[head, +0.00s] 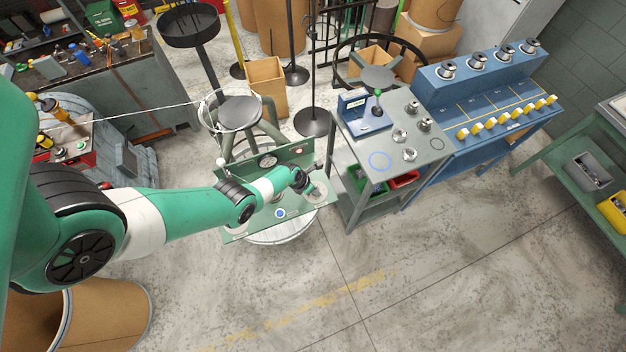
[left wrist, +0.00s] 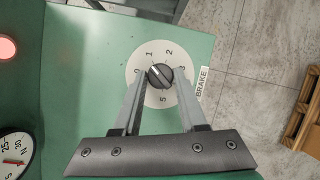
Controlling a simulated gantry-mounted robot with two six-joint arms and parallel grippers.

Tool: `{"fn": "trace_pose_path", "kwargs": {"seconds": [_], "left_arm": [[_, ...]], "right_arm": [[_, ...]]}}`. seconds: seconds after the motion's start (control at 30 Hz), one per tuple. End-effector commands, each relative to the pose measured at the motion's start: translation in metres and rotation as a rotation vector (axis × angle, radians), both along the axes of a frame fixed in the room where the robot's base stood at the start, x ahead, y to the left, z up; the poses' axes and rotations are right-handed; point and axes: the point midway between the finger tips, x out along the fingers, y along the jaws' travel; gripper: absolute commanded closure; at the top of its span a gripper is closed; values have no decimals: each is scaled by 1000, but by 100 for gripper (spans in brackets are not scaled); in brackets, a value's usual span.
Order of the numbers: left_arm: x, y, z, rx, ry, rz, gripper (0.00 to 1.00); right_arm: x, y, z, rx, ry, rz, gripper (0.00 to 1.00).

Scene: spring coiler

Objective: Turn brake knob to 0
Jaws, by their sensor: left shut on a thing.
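The brake knob (left wrist: 160,76) is a dark round knob on a white numbered dial (left wrist: 143,88) with a BRAKE label (left wrist: 202,82) on its right. A pale mark on the knob points up and left in the left wrist view, toward the side of the dial near 1. My left gripper (left wrist: 160,78) is shut on the knob, one finger on each side. The fingers cover part of the dial. In the head view my left gripper (head: 308,187) is at the right end of the green panel (head: 250,222); the knob is hard to see there. My right gripper is not in view.
The panel carries a gauge (head: 268,160), a red light (head: 298,150) and a blue button (head: 280,213). A grey table (head: 395,150) and a blue bench (head: 490,90) stand to the right. The floor in front is clear.

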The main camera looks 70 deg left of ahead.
Motion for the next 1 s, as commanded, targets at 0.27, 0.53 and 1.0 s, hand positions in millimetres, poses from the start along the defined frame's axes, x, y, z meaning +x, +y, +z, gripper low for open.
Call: {"fn": "trace_pose_path", "kwargs": {"seconds": [0.27, 0.53, 1.0], "left_arm": [[1, -1, 0, 1, -1, 119, 100], [0, -2, 1, 2, -2, 166, 100], [0, -2, 2, 2, -2, 170, 48]], "right_arm": [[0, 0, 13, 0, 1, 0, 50], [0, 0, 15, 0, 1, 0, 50], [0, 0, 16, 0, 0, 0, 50]]}}
